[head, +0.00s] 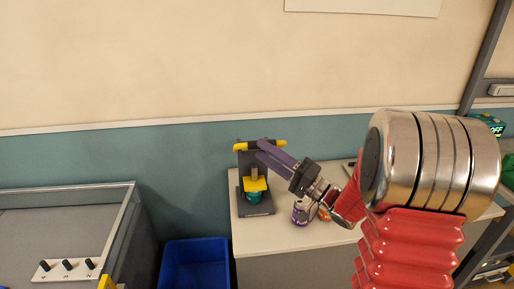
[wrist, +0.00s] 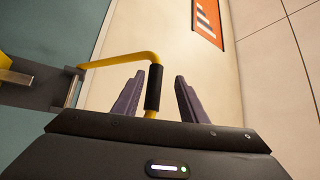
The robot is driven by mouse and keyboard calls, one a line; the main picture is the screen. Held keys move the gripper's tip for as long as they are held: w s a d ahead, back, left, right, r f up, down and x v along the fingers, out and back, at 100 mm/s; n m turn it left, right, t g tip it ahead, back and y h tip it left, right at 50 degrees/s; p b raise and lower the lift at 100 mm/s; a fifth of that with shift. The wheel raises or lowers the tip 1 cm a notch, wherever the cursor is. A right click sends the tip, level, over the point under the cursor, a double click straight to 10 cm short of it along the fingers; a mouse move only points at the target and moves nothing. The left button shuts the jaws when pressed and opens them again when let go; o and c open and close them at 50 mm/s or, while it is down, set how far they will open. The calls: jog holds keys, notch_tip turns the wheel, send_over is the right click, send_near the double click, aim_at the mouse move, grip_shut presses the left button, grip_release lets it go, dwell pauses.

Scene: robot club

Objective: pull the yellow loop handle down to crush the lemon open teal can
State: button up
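The can crusher (head: 242,170) stands upright on the table, its yellow loop handle (head: 275,143) raised at the top. A teal can (head: 254,197) sits in it under the yellow press block (head: 255,184); the can's label cannot be read. My gripper (head: 262,149) is at the handle with its purple fingers apart. In the wrist view, the handle's black grip (wrist: 154,88) shows between the open fingers (wrist: 160,76), nearer the left one. A gap shows between the grip and the right finger. The handle also shows its yellow bar (wrist: 118,58) there.
A purple can (head: 300,213) and a partly hidden orange can (head: 323,214) stand on the table (head: 270,240) below my arm. A blue bin (head: 195,265) is on the floor left of the table. A grey-walled bench (head: 60,195) with black knobs is at far left.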

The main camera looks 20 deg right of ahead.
jog(key=v, duration=0.9)
jog(key=shift+a, duration=0.1)
